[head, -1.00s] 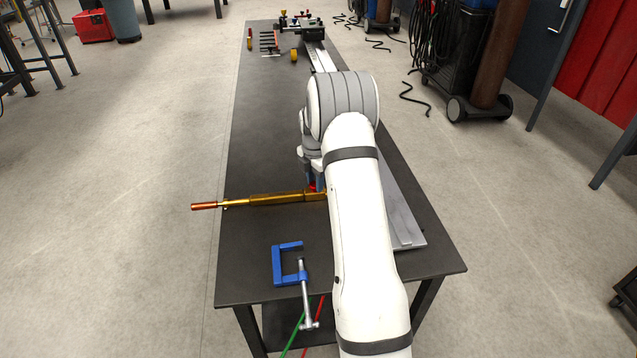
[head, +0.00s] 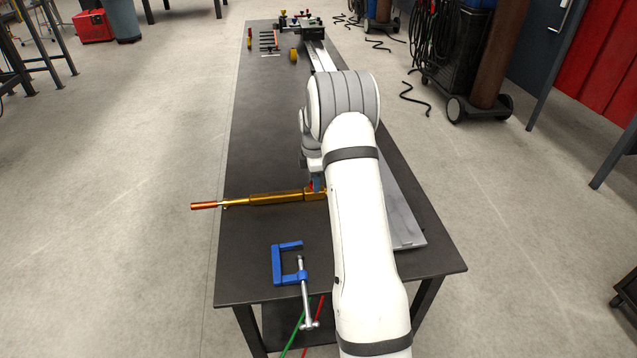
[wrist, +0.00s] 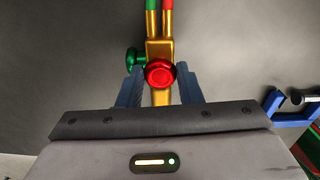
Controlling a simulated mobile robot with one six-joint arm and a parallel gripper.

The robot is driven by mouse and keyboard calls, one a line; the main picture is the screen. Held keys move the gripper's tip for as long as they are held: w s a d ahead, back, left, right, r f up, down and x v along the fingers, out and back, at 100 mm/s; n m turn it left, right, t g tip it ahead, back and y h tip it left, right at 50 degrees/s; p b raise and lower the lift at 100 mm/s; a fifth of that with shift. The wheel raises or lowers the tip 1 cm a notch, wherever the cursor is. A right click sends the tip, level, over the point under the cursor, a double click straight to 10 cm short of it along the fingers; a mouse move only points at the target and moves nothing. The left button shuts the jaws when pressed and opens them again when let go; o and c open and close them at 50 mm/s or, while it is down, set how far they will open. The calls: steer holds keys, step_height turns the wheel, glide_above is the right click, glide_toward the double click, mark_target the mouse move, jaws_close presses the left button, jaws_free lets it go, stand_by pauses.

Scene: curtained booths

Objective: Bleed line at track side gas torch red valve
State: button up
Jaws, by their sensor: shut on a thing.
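The brass gas torch (head: 270,198) lies across the near part of the table, its copper-coloured end (head: 203,206) past the left edge. In the wrist view its brass body (wrist: 160,48) has a red valve (wrist: 160,73) in the middle and a green valve (wrist: 133,57) at its left. Green and red hoses (wrist: 159,10) join its top end. My gripper (wrist: 160,80) has its blue-grey fingers on either side of the red valve and is shut on it. In the head view my arm hides most of the gripper and the valves.
A metal rail (head: 405,225) runs along the table to a carriage (head: 305,30) at the far end, near several small tools. The table's left middle (head: 265,120) is clear.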

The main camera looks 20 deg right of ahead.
steer(key=m, duration=0.3)
steer(key=shift+a+m, duration=0.1)
steer(key=shift+m, duration=0.3)
steer(key=m, duration=0.3)
steer(key=shift+a+m, duration=0.1)
steer(key=shift+m, duration=0.2)
steer(key=o, duration=1)
step_height(320, 180, up, 8)
steer(key=shift+f+b, duration=0.1)
steer(key=shift+b, duration=0.25)
